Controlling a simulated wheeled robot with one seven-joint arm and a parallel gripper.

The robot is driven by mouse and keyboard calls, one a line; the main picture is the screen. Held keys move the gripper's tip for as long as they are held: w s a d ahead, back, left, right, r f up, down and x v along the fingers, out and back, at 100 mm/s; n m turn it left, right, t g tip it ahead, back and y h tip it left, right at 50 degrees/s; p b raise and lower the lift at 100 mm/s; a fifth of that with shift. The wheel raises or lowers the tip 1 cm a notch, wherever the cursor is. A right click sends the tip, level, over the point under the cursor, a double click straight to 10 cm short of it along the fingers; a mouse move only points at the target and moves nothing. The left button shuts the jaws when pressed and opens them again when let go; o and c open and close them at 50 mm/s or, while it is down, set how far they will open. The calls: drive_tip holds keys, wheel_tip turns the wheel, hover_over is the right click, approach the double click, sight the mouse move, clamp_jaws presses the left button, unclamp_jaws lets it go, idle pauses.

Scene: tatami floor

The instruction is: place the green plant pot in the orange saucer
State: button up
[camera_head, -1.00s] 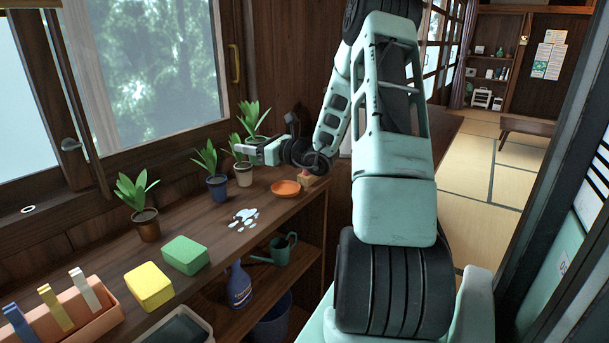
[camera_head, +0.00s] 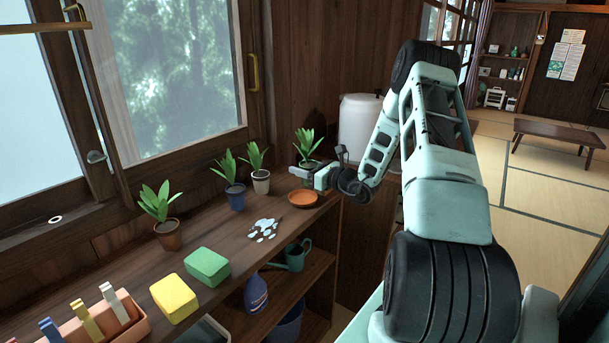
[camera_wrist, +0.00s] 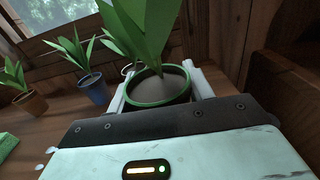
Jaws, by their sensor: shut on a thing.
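The green plant pot (camera_wrist: 160,99), with dark soil and a leafy plant, is between the two pale fingers of my gripper (camera_wrist: 158,90) in the wrist view. My gripper is shut on it and the pot looks about upright. In the head view the plant (camera_head: 306,143) rises above my gripper (camera_head: 305,174), which hides much of the pot. The orange saucer (camera_head: 303,199) lies on the shelf top just below the gripper in the picture and looks empty. I cannot tell whether the pot is directly over it. The saucer is not visible in the wrist view.
A white pot (camera_head: 261,183), a blue pot (camera_head: 236,198) and a brown pot (camera_head: 169,236), each planted, stand left along the window. A white container (camera_head: 358,126) stands behind.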

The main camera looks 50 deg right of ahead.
wheel_tip(320, 180, down, 2)
drive_tip(key=shift+f, duration=0.1)
drive_tip(key=shift+f+b, duration=0.4)
drive_tip(key=shift+f, duration=0.2)
